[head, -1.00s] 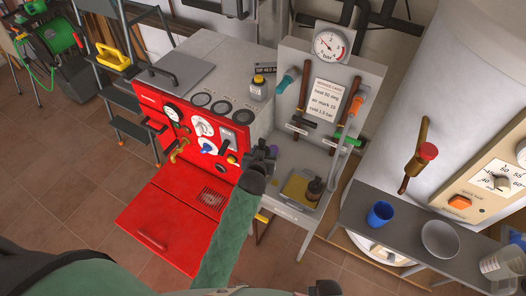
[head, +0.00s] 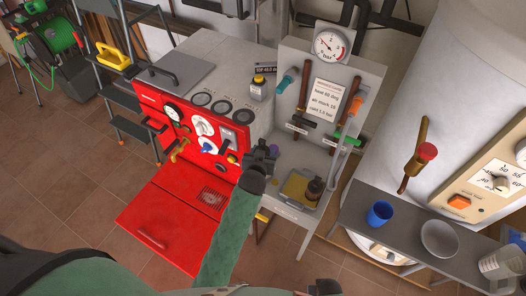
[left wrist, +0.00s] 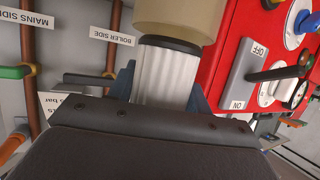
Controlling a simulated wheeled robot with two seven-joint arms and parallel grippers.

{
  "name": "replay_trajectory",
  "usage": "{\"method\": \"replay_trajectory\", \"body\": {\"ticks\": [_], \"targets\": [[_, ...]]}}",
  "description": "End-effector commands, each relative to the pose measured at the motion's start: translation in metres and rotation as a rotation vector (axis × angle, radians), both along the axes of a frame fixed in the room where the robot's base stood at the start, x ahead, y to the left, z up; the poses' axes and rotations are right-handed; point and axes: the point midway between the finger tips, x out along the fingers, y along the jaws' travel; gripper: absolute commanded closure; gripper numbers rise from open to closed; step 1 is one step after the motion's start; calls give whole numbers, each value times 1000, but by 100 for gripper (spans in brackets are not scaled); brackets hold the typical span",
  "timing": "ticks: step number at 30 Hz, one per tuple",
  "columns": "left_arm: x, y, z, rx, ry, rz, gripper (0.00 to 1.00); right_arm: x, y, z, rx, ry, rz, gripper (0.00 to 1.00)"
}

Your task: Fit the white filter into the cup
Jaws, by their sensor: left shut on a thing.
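The white filter (left wrist: 165,75), a pleated cylinder with a dark end band, is between the blue-grey fingers of my left gripper (left wrist: 158,88) in the left wrist view, which looks upside down. The gripper is shut on it. Beyond the dark band is a round beige body (left wrist: 178,18), possibly the cup, cut off by the picture edge. The band is right at its rim; I cannot tell whether it is inside. In the head view my left gripper (head: 261,158) is beside the red boiler front and hides the filter. My right gripper is not clearly visible.
The red boiler (head: 190,130), with its lower door open, stands close left of the gripper. A grey bench (head: 290,160) holds an olive tray (head: 297,184) with a dark container (head: 314,188). The pipe panel (head: 300,75) rises behind.

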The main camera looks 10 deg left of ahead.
Motion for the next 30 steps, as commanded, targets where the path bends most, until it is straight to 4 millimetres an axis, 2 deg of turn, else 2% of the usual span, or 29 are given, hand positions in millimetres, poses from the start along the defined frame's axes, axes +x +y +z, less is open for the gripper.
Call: {"method": "replay_trajectory", "body": {"ticks": [30], "targets": [[0,1,-25,0,0,1,77,0,0,-12,0,0,0,58]]}}
